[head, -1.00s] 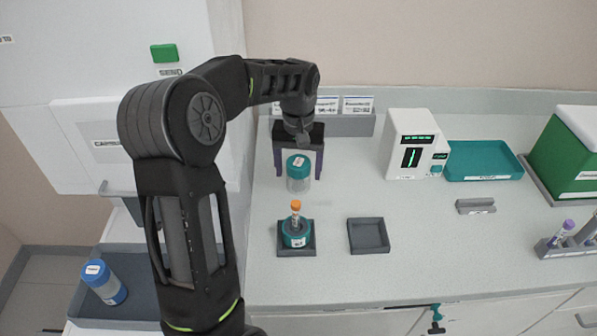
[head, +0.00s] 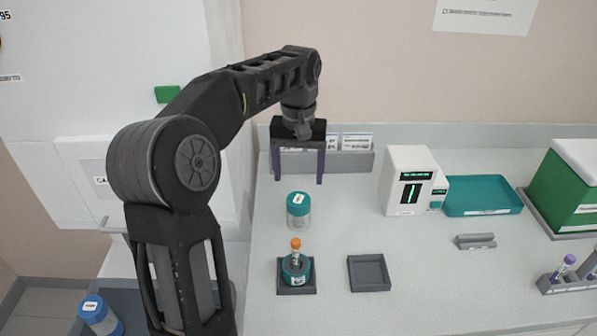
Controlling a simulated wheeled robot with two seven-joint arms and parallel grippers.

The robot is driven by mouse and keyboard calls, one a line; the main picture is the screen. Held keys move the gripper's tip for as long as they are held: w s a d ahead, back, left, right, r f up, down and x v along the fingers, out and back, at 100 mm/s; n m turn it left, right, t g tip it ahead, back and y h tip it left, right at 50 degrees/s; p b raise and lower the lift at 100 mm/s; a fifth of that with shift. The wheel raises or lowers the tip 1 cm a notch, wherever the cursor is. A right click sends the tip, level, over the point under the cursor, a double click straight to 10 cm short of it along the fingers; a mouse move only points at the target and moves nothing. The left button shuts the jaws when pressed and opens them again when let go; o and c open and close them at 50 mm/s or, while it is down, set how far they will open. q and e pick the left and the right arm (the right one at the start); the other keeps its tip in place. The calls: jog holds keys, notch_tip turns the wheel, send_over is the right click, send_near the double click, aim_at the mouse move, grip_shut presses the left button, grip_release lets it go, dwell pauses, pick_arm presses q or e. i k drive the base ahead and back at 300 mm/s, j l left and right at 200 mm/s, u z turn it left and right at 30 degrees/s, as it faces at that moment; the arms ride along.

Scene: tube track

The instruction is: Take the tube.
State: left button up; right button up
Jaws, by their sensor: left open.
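An orange-capped tube (head: 296,250) stands upright in a round teal holder (head: 293,271) on a dark square base. Behind it a clear jar with a teal lid (head: 298,211) stands upright on the counter. My left gripper (head: 298,180) is open and empty, fingers pointing down, above and behind the jar and apart from it. Purple-capped tubes (head: 568,261) stand in a grey rack (head: 566,285) at the far right. My right gripper is not in view.
An empty dark square tray (head: 369,272) lies right of the tube's holder. A white device (head: 407,181), a teal tray (head: 482,196) and a green box (head: 570,190) stand at the back right. A blue-lidded jar (head: 97,314) is at lower left. The front middle counter is clear.

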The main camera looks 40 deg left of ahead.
aim_at(296, 243)
jog(key=k, duration=1.5)
